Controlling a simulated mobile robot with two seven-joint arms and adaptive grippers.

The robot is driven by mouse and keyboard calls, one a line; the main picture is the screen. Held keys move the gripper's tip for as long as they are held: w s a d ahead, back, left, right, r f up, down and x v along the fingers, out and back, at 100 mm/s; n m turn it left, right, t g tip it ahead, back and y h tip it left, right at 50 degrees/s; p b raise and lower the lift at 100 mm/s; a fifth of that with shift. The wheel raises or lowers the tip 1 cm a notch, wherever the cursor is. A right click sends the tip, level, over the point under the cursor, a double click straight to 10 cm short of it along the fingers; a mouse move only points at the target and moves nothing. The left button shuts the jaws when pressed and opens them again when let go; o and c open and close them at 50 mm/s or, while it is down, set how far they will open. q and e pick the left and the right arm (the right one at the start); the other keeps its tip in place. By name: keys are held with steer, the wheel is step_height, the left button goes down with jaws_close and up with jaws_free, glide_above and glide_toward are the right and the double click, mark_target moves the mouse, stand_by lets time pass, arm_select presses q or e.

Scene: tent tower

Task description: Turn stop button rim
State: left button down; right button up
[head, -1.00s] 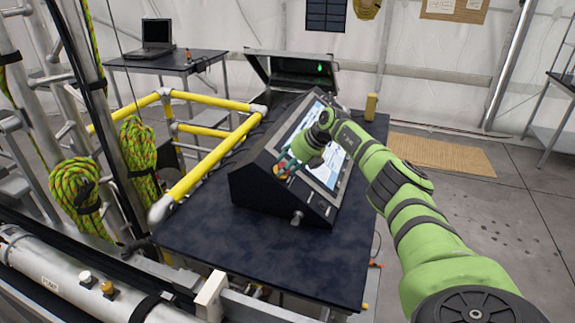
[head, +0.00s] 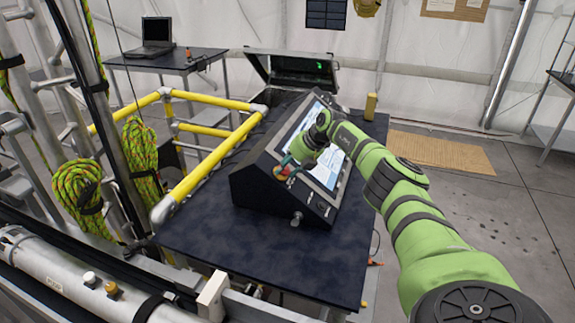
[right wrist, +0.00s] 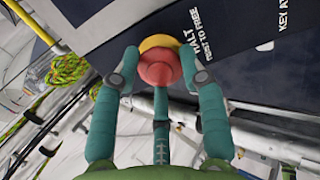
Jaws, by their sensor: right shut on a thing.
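The red stop button (right wrist: 157,66) with its yellow rim (right wrist: 160,43) sits on the sloped face of a dark console (head: 262,185). In the right wrist view it lies between the teal fingers of my right gripper (right wrist: 158,72), beside white lettering that reads "HALT" and "TWIST TO FREE" in part. My right gripper (head: 286,168) is shut on the stop button at the console's lower left, and its fingers partly hide the button in the head view. My left gripper is not in view.
The console's lit screen (head: 322,150) lies just behind the gripper. A small knob (head: 297,217) is on the console's front. Yellow rails (head: 205,165) run left of the dark table (head: 200,238). An open case (head: 300,70) stands behind.

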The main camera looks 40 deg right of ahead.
steer(key=shift+m, duration=1.2)
steer(key=o, duration=1.2)
steer(key=shift+f, duration=0.1)
steer(key=shift+c, duration=0.2)
steer(key=v, duration=1.2)
steer(key=shift+w, duration=0.2)
